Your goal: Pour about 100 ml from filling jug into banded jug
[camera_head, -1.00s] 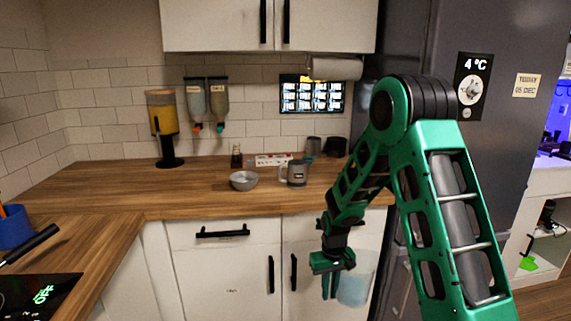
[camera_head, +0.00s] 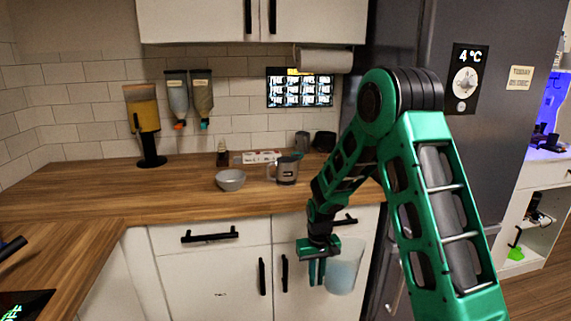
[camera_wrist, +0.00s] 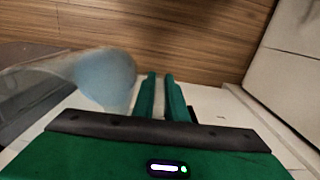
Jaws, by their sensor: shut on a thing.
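A clear jug with pale blue liquid (camera_head: 343,270), which I take to be the filling jug, hangs upright beside my gripper (camera_head: 317,273), in front of the lower cabinet. My gripper is shut on it, apparently by its handle, which the fingers hide. In the wrist view the jug (camera_wrist: 103,78) lies left of the close-set fingers (camera_wrist: 160,88). A grey jug with a handle and a marking on its side (camera_head: 287,170), likely the banded jug, stands on the counter, above and left of my gripper in the picture. Its inside is not visible.
A grey bowl (camera_head: 230,181) stands left of the grey jug. Behind are a small dark bottle (camera_head: 223,154), a white box (camera_head: 258,157), a grey cup (camera_head: 302,141) and a black cup (camera_head: 324,141). The counter front (camera_head: 170,217) is clear. The fridge (camera_head: 415,45) stands right.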

